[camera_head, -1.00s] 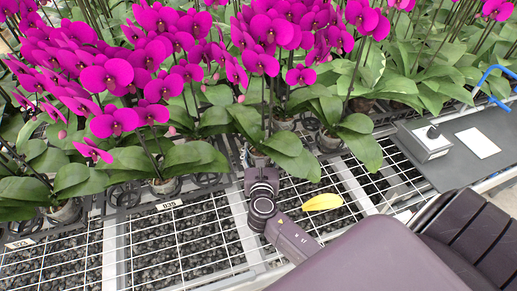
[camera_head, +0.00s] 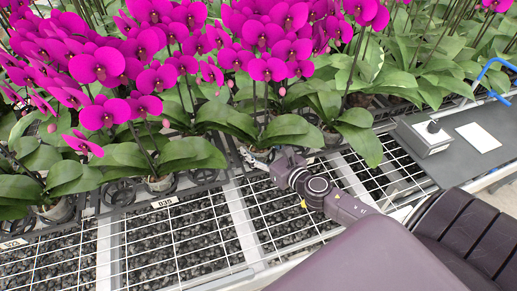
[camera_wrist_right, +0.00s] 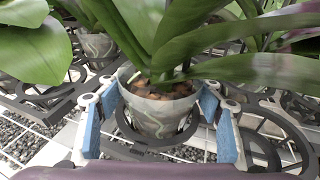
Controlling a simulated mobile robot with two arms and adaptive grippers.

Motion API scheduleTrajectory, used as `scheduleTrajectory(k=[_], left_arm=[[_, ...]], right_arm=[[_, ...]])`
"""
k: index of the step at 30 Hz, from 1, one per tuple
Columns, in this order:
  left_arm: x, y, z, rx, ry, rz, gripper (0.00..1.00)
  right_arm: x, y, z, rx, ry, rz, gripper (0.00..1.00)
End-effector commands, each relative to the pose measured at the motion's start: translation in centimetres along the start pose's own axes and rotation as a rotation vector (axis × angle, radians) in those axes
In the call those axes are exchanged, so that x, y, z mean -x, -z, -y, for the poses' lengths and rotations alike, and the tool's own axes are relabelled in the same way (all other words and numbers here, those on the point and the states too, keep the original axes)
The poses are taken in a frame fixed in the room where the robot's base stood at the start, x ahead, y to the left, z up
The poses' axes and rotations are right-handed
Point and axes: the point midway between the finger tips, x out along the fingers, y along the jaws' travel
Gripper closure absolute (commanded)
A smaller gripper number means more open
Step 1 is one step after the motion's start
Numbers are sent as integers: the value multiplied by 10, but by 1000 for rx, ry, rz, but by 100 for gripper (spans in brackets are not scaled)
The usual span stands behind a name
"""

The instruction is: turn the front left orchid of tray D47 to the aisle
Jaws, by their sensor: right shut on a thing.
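A magenta orchid in a clear pot (camera_head: 258,154) stands at the front edge of a tray right of the label. In the right wrist view the clear pot (camera_wrist_right: 165,112) holds brown bark and stands upright over a dark ring. My right gripper (camera_head: 278,163) reaches in from the lower right at pot height. In the wrist view its blue-padded fingers (camera_wrist_right: 158,115) lie on both sides of the pot, shut on it. The orchid's broad leaves (camera_head: 285,128) spread over the gripper. No tray label reading D47 is legible. My left gripper is not in view.
A label, seemingly D35 (camera_head: 161,203), marks the tray to the left, with another potted orchid (camera_head: 160,182) at its front. Neighbouring leaves (camera_head: 360,140) crowd the right side. The wire bench (camera_head: 180,245) in front is clear. A grey box (camera_head: 424,135) stands at right.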

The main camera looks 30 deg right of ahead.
Motion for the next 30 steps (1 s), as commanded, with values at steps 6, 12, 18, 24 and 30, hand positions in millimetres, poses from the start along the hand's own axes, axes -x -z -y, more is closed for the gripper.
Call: scheduleTrajectory(k=[6, 12, 18, 24, 30], left_arm=[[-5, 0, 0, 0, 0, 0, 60], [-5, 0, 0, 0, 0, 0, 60], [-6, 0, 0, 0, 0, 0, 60], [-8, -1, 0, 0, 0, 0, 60], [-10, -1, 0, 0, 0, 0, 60]], right_arm=[[0, -2, 0, 8, -36, 3, 68], [0, -3, 0, 8, -40, 3, 68], [0, -2, 0, 8, -39, 3, 68], [-1, 1, 0, 8, -39, 3, 68], [-1, 3, 0, 7, -39, 3, 68]])
